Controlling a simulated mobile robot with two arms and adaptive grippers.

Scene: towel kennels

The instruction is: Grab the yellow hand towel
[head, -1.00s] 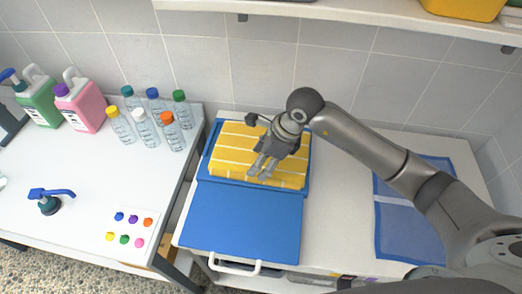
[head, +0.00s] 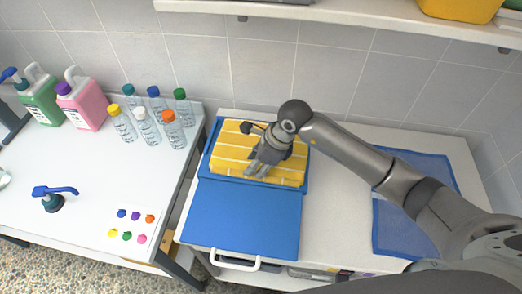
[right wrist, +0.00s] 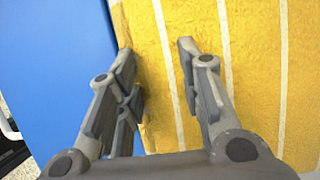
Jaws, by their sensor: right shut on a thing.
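The yellow hand towel (head: 232,150) with white stripes lies folded on the back part of a blue surface. It also fills much of the right wrist view (right wrist: 258,70). My right gripper (head: 256,173) reaches down onto the front part of the towel. In the right wrist view its two fingers (right wrist: 156,50) stand some way apart with yellow cloth between them, shut on the towel near its edge by the blue surface. The towel still rests there. My arm hides a little of the towel's back right part. My left gripper is not in view.
The blue surface (head: 240,222) has a white handle (head: 235,262) in front. A folded blue cloth (head: 395,222) lies to the right. On the left table (head: 90,180) stand several bottles (head: 147,127) and green and pink jugs (head: 85,107). A shelf (head: 340,20) hangs above.

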